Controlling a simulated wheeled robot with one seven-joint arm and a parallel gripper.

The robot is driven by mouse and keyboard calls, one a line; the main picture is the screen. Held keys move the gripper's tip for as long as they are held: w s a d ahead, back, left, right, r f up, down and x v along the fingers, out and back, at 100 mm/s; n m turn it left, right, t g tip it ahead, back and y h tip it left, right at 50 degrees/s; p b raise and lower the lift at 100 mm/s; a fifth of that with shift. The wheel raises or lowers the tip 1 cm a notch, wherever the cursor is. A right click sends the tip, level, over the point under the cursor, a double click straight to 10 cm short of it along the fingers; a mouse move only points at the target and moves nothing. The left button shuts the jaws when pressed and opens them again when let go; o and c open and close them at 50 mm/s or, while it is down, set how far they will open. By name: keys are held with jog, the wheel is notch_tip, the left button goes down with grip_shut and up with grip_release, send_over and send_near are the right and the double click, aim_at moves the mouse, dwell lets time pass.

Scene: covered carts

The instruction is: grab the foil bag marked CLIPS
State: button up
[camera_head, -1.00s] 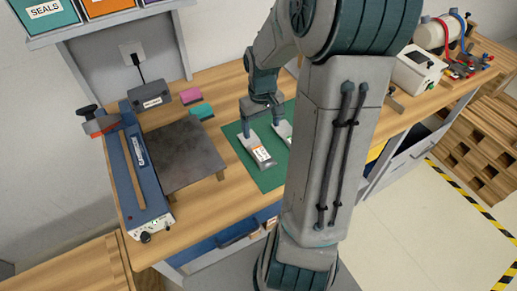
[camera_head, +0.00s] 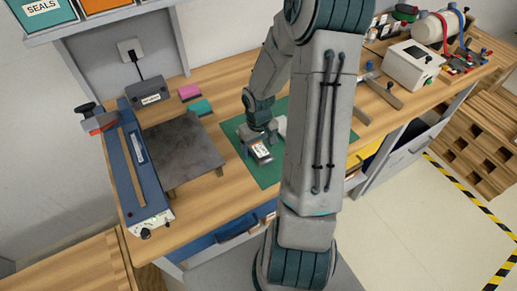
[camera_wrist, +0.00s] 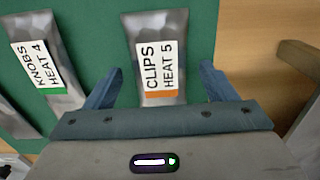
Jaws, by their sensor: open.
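The foil bag marked CLIPS (camera_wrist: 158,45) shows in the wrist view, silver with a white label reading CLIPS HEAT 5 and an orange stripe. It lies on the green mat (camera_wrist: 100,40). My gripper (camera_wrist: 160,78) is open, with one blue finger on each side of the bag's near end. The fingers appear apart from it. In the head view my gripper (camera_head: 260,138) is low over the mat, with a labelled bag (camera_head: 261,153) just in front of it. How high the fingertips are above the mat I cannot tell.
A bag marked KNOBS HEAT 4 (camera_wrist: 45,65) lies left of the CLIPS bag, with part of another beyond it. In the head view a dark plate stand (camera_head: 180,150) and a blue sealer (camera_head: 140,165) stand left of the mat. Pink (camera_head: 189,91) and teal (camera_head: 201,107) blocks lie behind.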

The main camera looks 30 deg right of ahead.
jog(key=c, duration=1.1)
